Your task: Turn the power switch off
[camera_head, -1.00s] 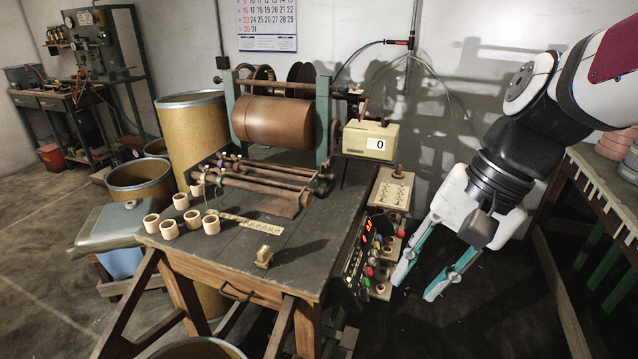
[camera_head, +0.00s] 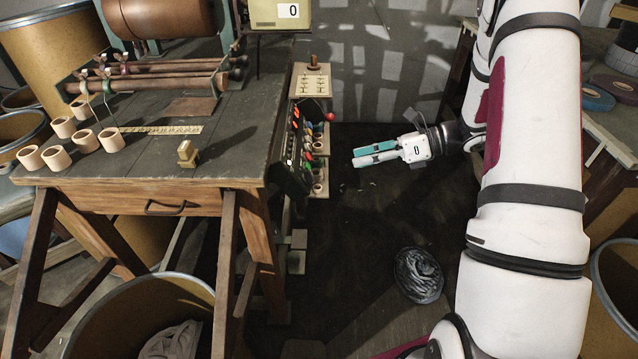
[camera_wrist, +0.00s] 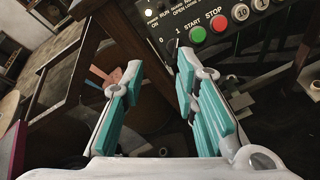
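The control panel (camera_head: 296,150) is on the right side of the wooden bench. In the wrist view the black panel (camera_wrist: 235,52) fills the upper right, with a green START button (camera_wrist: 198,34) and a red STOP button (camera_wrist: 218,23). A small dark switch (camera_wrist: 172,46) sits beside the marks 0 and 1, left of the green button; its position is hard to tell. My gripper (camera_head: 358,157) points left toward the panel, apart from it. In the wrist view my gripper (camera_wrist: 160,62) is open and empty, its tips below the switch.
The bench top (camera_head: 130,165) holds several wooden rings and a winding roller. A drum (camera_head: 140,310) stands below the bench. The dark floor between panel and gripper is clear.

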